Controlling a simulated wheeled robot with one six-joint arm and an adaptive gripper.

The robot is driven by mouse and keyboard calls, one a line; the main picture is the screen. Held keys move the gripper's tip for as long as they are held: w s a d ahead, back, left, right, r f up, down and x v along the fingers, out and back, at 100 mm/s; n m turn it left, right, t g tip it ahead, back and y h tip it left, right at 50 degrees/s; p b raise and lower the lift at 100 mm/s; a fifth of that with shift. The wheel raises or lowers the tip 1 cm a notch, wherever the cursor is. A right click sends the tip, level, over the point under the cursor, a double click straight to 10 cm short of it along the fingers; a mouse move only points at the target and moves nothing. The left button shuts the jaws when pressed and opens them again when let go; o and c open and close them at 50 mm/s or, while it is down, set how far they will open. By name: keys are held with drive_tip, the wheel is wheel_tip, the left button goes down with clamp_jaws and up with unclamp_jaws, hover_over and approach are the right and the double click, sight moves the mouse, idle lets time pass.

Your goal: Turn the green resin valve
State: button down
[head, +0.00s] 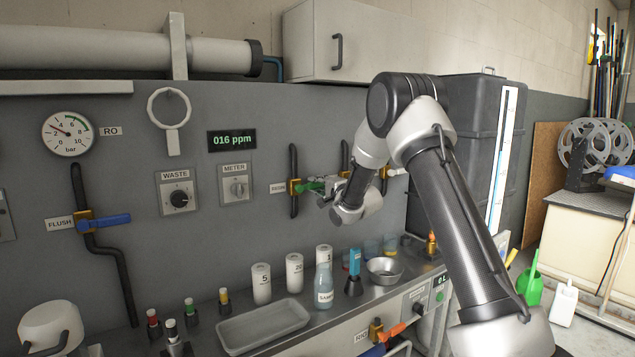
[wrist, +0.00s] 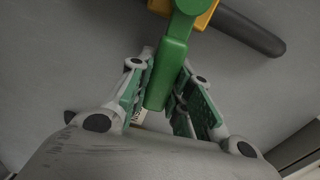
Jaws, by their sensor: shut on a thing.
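The green resin valve handle (head: 312,186) sits on a brass valve body (head: 294,188) on a black vertical pipe, beside a RESIN label (head: 278,188). In the wrist view the green handle (wrist: 168,70) reaches down from the brass body (wrist: 204,18) to between my fingers. My gripper (head: 325,189) is at the handle's free end, and it also shows in the wrist view (wrist: 165,92), shut on the handle with a finger on each side. The handle's tip is partly hidden by my gripper.
A FLUSH valve with a blue handle (head: 108,221) is at the left. Below is a metal counter with a grey tray (head: 262,325), white cylinders, a bottle (head: 324,288) and a metal bowl (head: 384,268). A dark tank (head: 462,130) stands behind my arm.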

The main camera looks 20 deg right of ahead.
drive_tip(key=shift+f+m, duration=0.4)
drive_tip(key=shift+m, duration=0.1)
drive_tip(key=c, duration=1.3)
unclamp_jaws()
drive_tip(key=v, duration=1.2)
